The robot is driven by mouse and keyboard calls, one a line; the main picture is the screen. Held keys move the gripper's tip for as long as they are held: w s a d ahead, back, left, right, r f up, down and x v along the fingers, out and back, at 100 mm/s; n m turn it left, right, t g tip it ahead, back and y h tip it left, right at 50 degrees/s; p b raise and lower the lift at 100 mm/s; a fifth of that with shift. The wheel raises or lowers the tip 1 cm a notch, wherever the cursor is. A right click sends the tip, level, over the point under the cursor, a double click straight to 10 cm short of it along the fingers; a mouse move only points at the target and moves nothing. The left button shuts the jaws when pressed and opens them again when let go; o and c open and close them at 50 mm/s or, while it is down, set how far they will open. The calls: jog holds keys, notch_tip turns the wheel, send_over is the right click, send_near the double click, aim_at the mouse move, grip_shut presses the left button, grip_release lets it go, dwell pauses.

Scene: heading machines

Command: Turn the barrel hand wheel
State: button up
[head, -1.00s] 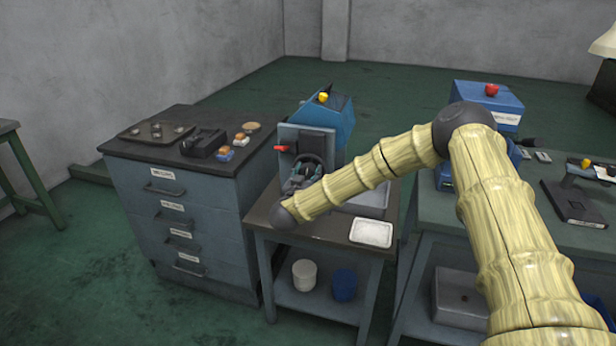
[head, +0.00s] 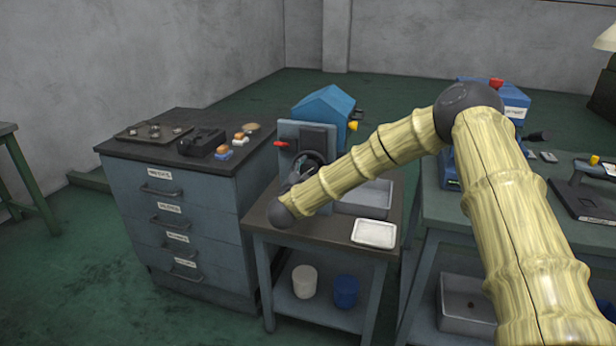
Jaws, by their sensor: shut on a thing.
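The barrel hand wheel (head: 318,157) is a dark ring on the front of the blue machine (head: 322,106), on the small bench in the middle. A yellow knob (head: 352,125) shows at the right side of the machine's blue barrel housing. My gripper (head: 296,175) is at the lower left of the wheel, shut on it. My arm's wrist and forearm cover part of the gripper and the lower wheel, so the finger contact is mostly hidden.
A red-tipped lever (head: 281,144) sticks out left of the wheel. A grey tray (head: 372,200) and a white tray (head: 374,234) are on the bench to the right. A drawer cabinet (head: 190,210) stands close on the left, and a green-topped table (head: 470,215) on the right.

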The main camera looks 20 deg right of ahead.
jog(key=shift+m, duration=0.3)
jog(key=o, duration=1)
jog(key=shift+d, duration=0.1)
jog(key=v, duration=1.2)
jog(key=shift+f, duration=0.1)
